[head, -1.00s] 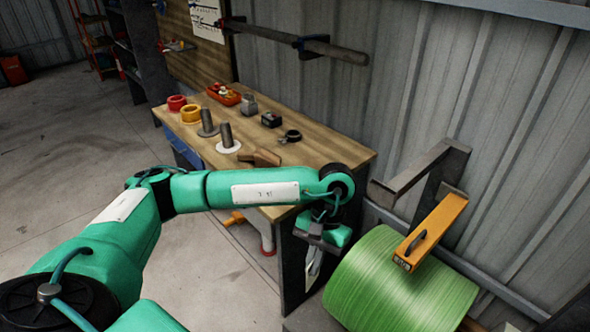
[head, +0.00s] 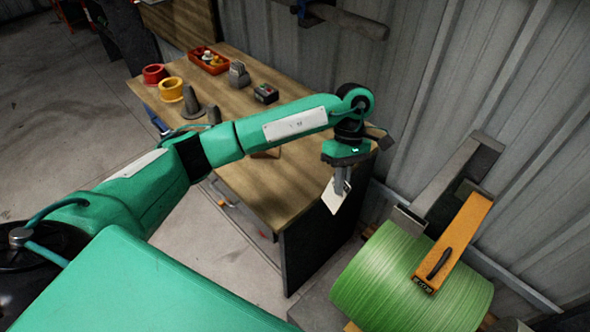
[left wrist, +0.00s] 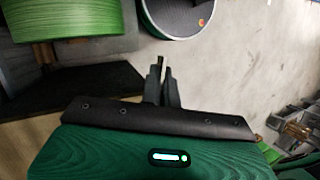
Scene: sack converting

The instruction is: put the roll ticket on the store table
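The roll ticket (head: 331,198) is a small white card, hanging tilted below my left gripper (head: 341,187). The gripper is shut on it, pointing down. In the head view the card overlaps the right end edge of the wooden-topped table (head: 262,190); its exact height above that edge is hard to tell. In the left wrist view the dark fingers (left wrist: 162,80) are close together, and the card is not clearly visible there. A strip of tan tabletop (left wrist: 14,150) shows at that view's left. My right gripper is not in view.
On the table stand red (head: 154,75) and yellow (head: 171,89) rings, grey cores (head: 190,101), a red tray (head: 208,62) and a dark box (head: 266,94). The near right tabletop is clear. A large green roll (head: 400,285) with an orange bar (head: 455,240) stands right.

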